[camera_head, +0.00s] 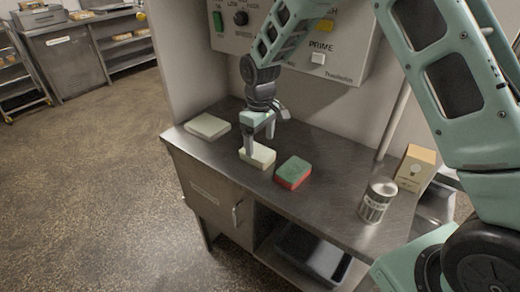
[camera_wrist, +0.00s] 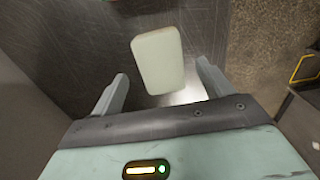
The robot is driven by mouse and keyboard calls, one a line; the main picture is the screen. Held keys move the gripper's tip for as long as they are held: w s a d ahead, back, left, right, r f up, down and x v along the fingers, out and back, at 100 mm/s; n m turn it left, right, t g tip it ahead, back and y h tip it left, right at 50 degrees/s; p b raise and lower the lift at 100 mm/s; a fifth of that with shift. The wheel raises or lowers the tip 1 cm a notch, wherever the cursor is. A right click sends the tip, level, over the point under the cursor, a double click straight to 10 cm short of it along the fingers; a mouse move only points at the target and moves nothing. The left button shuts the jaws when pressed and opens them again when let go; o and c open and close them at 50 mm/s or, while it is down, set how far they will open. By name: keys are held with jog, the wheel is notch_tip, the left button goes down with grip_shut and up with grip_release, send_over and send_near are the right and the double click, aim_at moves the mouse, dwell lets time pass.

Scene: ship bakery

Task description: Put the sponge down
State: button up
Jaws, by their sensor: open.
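A pale cream sponge-like block (camera_head: 258,157) lies flat on the metal worktop (camera_head: 325,196), near its front edge. My gripper (camera_head: 259,140) is right above and behind it, fingers pointing down. In the wrist view the pale block (camera_wrist: 158,58) shows between and just beyond the two open fingers (camera_wrist: 163,82), with a gap on each side. The fingers do not clamp it. Whether a fingertip touches it in the head view I cannot tell. A second block, green on top and red below (camera_head: 293,172), lies to its right.
A flat pale pad (camera_head: 207,126) lies at the worktop's left end. A metal can (camera_head: 377,201) and a tan box (camera_head: 415,168) stand at the right. A control panel (camera_head: 290,35) hangs on the wall behind. Worktop between the green-red block and the can is clear.

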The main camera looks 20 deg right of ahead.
aim_at(260, 153)
notch_tip(260, 153, up, 8)
jog(key=b, duration=0.1)
jog(key=s+a+r, duration=0.2)
jog(key=s+a, duration=0.2)
jog(key=s, duration=0.5)
jog(key=s+a+r, duration=0.2)
jog(key=s+a, duration=0.2)
jog(key=s, duration=0.4)
jog(key=s+d+f+n, duration=0.1)
jog(key=s+f, duration=0.1)
jog(key=s, duration=1.4)
jog(key=shift+s+d+y, duration=0.2)
jog(key=shift+s+y, duration=0.1)
